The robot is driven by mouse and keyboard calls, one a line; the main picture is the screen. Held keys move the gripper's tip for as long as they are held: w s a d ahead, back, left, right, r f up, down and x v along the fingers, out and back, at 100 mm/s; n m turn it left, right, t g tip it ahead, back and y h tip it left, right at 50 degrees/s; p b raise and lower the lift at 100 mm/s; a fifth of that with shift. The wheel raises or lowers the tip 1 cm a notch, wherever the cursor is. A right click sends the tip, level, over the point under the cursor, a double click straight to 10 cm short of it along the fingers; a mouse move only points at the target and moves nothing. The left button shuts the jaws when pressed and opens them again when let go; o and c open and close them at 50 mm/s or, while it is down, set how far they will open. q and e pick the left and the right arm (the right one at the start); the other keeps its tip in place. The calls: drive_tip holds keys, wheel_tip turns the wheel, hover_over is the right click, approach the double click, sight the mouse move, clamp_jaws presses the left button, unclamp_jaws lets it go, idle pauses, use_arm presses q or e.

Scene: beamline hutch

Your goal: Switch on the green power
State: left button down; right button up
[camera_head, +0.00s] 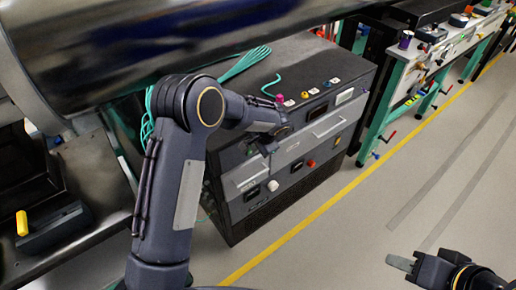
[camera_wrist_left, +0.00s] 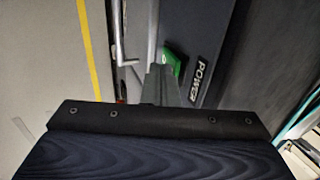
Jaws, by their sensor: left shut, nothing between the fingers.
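The green power switch (camera_wrist_left: 174,62) shows in the left wrist view, on the dark front panel beside a "POWER" label (camera_wrist_left: 200,78). My left gripper (camera_wrist_left: 157,70) is shut and empty. Its fingertips overlap the left part of the green switch in that view; I cannot tell whether they touch it.
The cabinet front has silver handles, a red button (camera_head: 311,163) and a white knob (camera_head: 273,185). A large metal cylinder (camera_head: 150,45) hangs above at the left. A green-legged workbench (camera_head: 385,105) stands at the right. The floor beyond the yellow line (camera_head: 300,228) is clear.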

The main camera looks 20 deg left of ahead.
use_arm(q)
drive_tip(key=shift+w+a+r, duration=0.1)
drive_tip(key=shift+w+a, duration=0.1)
drive_tip(key=shift+a, duration=0.15)
drive_tip(key=shift+r, duration=0.1)
drive_tip(key=shift+r, duration=0.75)
drive_tip(key=shift+d, duration=0.15)
